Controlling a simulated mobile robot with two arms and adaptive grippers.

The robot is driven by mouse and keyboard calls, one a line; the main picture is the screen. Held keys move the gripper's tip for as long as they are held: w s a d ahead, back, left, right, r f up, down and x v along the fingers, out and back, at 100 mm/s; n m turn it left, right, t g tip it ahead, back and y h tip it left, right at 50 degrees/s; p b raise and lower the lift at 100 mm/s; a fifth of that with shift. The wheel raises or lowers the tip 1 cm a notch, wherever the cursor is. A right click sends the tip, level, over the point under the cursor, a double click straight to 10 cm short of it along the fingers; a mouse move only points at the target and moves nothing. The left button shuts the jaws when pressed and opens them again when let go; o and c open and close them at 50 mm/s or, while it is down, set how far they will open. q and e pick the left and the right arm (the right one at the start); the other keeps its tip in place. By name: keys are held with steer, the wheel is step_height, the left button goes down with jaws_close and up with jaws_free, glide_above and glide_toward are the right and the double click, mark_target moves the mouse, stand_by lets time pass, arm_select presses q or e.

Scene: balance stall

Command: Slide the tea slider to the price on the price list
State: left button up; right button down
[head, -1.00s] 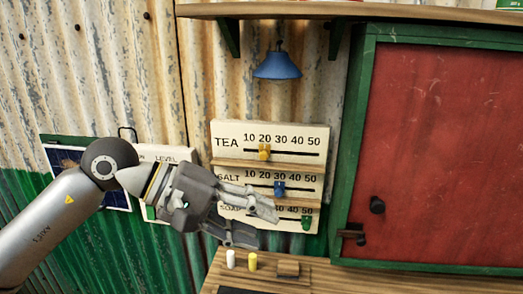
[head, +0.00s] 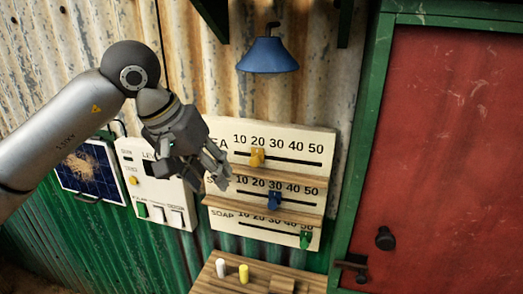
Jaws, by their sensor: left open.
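The slider board (head: 322,172) hangs on the corrugated wall with rows of prices from 10 to 50. The yellow tea slider (head: 257,157) sits on the top row's track, just under the 20. My left gripper (head: 222,172) is open and empty, in front of the board's left edge, left of and a little below the tea slider. It hides part of the TEA and SALT labels. No price list shows. My right gripper is not in view.
A white panel (head: 174,217) with switches and a dark solar panel (head: 90,170) are on the wall at left. A blue lamp (head: 267,55) hangs above the board. A wooden counter (head: 252,284) holds a white and a yellow piece. A red green-framed door (head: 450,140) is at right.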

mark_target(252, 159)
arm_select(q)
steer(key=w+d+p, duration=0.2)
steer(key=w+d, duration=0.1)
steer(key=d, duration=0.1)
steer(key=w+d+p, duration=0.3)
steer(key=w, duration=0.1)
steer(key=shift+w+d+r, duration=0.1)
steer(key=shift+w+d, duration=0.05)
steer(key=shift+d, duration=0.25)
steer(key=shift+f+p, duration=0.3)
steer(key=shift+p, duration=0.05)
steer(key=shift+w+f, duration=0.1)
steer(key=shift+f, duration=0.15)
steer(key=shift+d, duration=0.1)
steer(key=c, duration=0.5)
jaws_close()
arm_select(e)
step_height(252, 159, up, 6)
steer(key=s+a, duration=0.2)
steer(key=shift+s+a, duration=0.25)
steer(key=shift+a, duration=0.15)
